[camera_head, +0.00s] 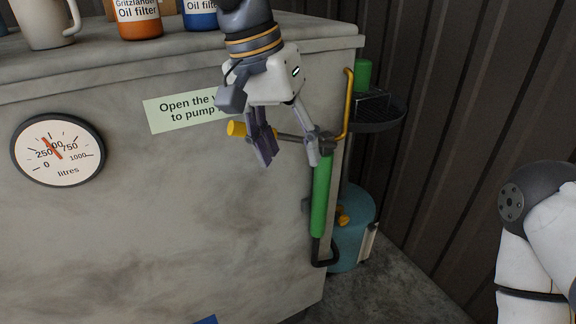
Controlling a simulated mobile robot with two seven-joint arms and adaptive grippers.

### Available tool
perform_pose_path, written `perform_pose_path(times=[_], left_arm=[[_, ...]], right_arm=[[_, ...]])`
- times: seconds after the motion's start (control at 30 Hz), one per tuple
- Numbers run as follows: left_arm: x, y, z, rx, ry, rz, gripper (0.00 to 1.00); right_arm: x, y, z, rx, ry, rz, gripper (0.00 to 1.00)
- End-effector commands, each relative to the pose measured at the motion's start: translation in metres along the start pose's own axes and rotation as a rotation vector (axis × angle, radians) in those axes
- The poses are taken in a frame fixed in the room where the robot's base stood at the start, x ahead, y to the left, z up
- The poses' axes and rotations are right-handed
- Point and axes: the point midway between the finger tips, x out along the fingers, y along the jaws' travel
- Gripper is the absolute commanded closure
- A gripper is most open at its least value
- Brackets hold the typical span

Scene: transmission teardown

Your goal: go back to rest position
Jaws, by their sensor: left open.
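My left gripper (289,153) hangs from the top centre, fingers pointing down and spread apart. It is open, in front of a grey lever with a yellow knob (237,129). The knob is just left of the left finger, and the lever's bar runs behind the fingers to the right. I cannot tell whether the fingers touch the bar. My right arm (538,245) shows at the right edge; its gripper is out of view.
A grey counter (180,235) bears a gauge (58,150), a partly covered sign (181,107), a cup (44,22) and oil filter containers (139,18). At its right corner are a green pipe (321,195), a yellow bent pipe (348,105) and a blue cylinder (350,245).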

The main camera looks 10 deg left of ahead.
Motion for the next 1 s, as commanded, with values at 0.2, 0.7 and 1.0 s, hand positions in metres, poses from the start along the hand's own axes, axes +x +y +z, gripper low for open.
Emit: perform_pose_path(times=[0.2,0.7,1.0], left_arm=[[0.02,-0.001,0.004,-0.004,-0.013,0.017,0.48],[0.122,-0.008,0.045,-0.046,-0.093,0.097,0.48],[0.306,-0.053,0.269,-0.321,-0.229,0.102,0.48]], right_arm=[[0.0,0.0,0.0,0.0,-0.001,0.0,1.0],[0.001,0.0,0.001,0.0,-0.002,0.0,1.0],[0.0,0.0,0.0,0.0,-0.001,0.0,1.0]])
